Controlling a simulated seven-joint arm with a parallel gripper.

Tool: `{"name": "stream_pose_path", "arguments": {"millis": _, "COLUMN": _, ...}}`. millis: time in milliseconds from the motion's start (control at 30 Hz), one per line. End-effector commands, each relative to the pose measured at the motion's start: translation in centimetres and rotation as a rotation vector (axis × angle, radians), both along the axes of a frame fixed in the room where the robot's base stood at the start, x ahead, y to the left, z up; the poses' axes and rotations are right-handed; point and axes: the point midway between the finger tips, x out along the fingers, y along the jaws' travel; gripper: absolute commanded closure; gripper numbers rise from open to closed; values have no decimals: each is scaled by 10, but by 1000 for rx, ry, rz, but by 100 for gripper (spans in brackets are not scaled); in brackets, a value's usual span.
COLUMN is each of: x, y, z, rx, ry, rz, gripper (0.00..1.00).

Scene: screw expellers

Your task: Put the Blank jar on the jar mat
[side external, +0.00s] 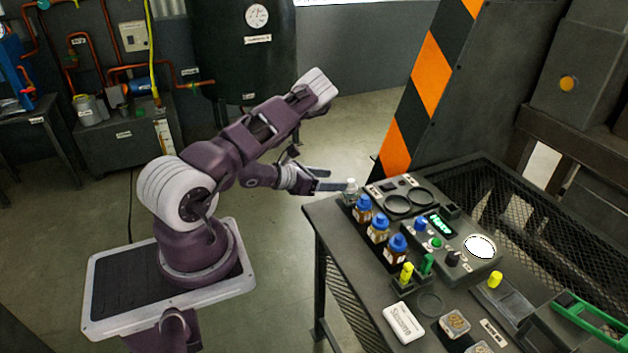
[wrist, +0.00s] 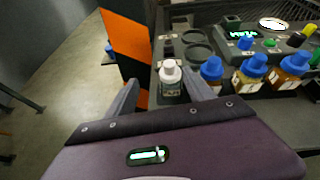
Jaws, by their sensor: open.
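A clear jar with a whitish cap (side external: 350,187), which looks like the Blank jar, stands upright at the table's near left corner, at the end of a row of blue-capped jars. It also shows in the wrist view (wrist: 170,80); its label is not readable. My gripper (side external: 334,186) is open, level and pointed at this jar from the left. In the wrist view the jar appears between my two fingers, slightly beyond their tips. A dark round ring (side external: 430,303) lies flat near the front of the table; I cannot tell if it is the jar mat.
Several blue-capped brown jars (side external: 378,228) stand close beside the clear jar. A panel with two round dark plates (side external: 398,204) lies behind it. A control box with a green display (side external: 440,222), yellow and green bottles (side external: 406,272) and a white box (side external: 404,323) are further right.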

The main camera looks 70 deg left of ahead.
Motion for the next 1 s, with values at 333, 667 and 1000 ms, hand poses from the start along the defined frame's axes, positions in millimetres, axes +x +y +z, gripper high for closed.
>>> {"name": "stream_pose_path", "arguments": {"millis": 333, "x": 72, "y": -36, "z": 210, "rx": -1068, "ry": -165, "rz": 893, "gripper": 38}}
{"name": "stream_pose_path", "arguments": {"millis": 667, "x": -117, "y": -240, "z": 306, "rx": -2098, "ry": -62, "rz": 1702, "gripper": 38}}
{"name": "stream_pose_path", "arguments": {"millis": 1000, "x": -213, "y": -286, "z": 297, "rx": -2212, "ry": -40, "rz": 2045, "gripper": 38}}
